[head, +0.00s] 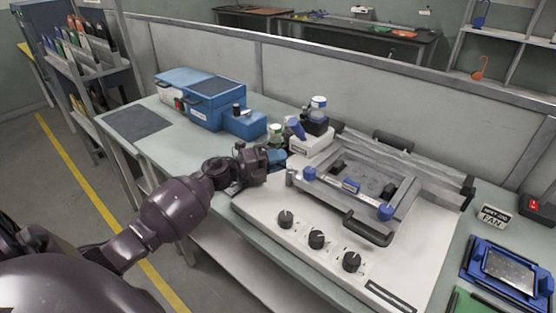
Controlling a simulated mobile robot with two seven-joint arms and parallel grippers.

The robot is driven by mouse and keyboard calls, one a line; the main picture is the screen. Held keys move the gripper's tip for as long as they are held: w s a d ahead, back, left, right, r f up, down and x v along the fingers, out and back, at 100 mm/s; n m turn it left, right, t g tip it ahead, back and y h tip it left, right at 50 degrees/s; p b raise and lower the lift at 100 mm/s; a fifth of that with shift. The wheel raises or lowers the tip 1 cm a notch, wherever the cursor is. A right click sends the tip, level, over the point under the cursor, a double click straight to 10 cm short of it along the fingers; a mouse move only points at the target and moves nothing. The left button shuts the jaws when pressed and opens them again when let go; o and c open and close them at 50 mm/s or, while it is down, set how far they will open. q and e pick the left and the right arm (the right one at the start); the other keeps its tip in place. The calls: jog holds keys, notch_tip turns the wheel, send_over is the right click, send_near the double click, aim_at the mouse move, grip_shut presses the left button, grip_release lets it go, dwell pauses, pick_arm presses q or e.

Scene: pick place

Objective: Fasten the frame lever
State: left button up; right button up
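A white machine (262,212) stands on the bench with a grey metal frame (410,206) on top. A light bar with blue ends (331,180) crosses the near side of the frame; I cannot tell whether this or another part is the frame lever. A black handle (368,229) sticks out at the front of the frame. My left gripper (277,158) is at the left of the frame, close to its left corner. Something blue shows at its fingertips; I cannot tell whether it is touching or holding anything, or how wide the fingers are. My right gripper is out of view.
Several black knobs (316,239) stand on the machine's front. A low partition runs behind the bench.

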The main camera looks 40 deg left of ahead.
pick_arm(q)
grip_shut()
jog(key=shift+w+f+m+g+h+b, duration=0.2)
jog(key=shift+f+m+g+h+b, duration=0.15)
jog(key=shift+m+g+h+b, duration=0.25)
jog(key=shift+w+h+b, duration=0.15)
jog(key=shift+h+b, duration=0.25)
jog(key=shift+w+m+g+h+b, duration=0.15)
jog(key=shift+m+g+h+b, duration=0.4)
jog(key=shift+m+g, duration=0.3)
jog(key=shift+d+r, duration=0.1)
jog(key=shift+r, duration=0.25)
jog(key=o, duration=0.7)
grip_release()
jog(key=shift+s+a+f, duration=0.1)
jog(key=shift+s+a, duration=0.25)
jog(key=shift+a, duration=0.1)
jog(key=v, duration=0.9)
jog(key=shift+s+a, duration=0.1)
jog(key=shift+a, duration=0.25)
